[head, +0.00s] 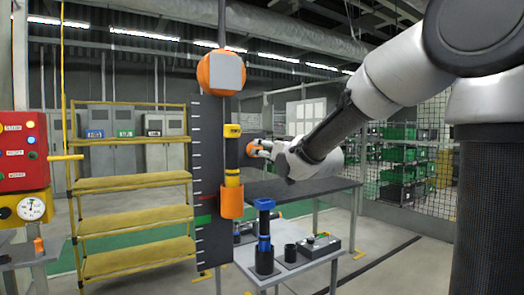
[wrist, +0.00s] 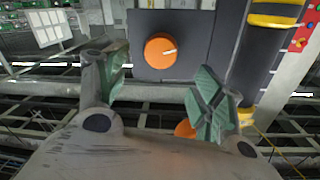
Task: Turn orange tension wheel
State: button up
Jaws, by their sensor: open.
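The orange tension wheel (wrist: 160,52) is a round knob with a white mark on a dark square plate, at the top middle of the wrist view. In the head view it shows as a small orange patch (head: 252,149) at the tip of my gripper (head: 264,149), partly hidden by it. In the wrist view my gripper (wrist: 158,90) has its two green-padded fingers spread wide, with nothing between them. The wheel lies beyond the fingertips, roughly centred between them. The fingers look apart from it.
A dark scaled post (head: 205,190) stands left of my gripper, with a yellow-black cylinder (head: 232,155) in an orange cup (head: 231,204). An orange disc (head: 207,72) is above. A small table (head: 290,270) with blue-topped parts is below. A red panel (head: 25,150) is at left.

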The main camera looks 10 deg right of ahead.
jog(key=x, duration=0.7)
jog(key=shift+w, duration=0.3)
jog(key=shift+a, duration=0.15)
jog(key=c, duration=1)
